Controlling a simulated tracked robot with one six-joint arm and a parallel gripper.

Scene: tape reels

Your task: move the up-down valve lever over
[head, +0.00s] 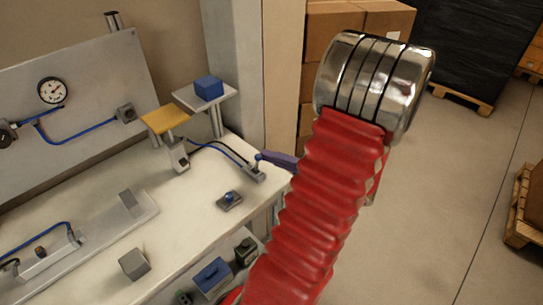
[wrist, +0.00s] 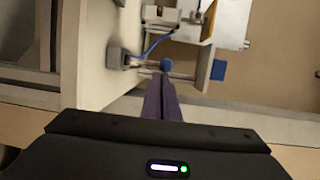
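The valve is a small grey block (head: 254,173) at the right edge of the bench, with hoses running into it. In the wrist view the block (wrist: 118,58) carries a thin metal lever ending in a blue knob (wrist: 167,65). My gripper's purple fingers (head: 278,160) are beside the valve in the head view. In the wrist view the fingers (wrist: 161,95) lie together, shut, with their tips just below the knob. I cannot tell whether they touch it.
A yellow-topped stand (head: 166,119) and a post with a blue block (head: 208,87) stand behind the valve. A blue-knobbed switch (head: 229,199) and a grey cube (head: 134,264) are on the bench. Open floor (head: 440,190) lies right of my arm.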

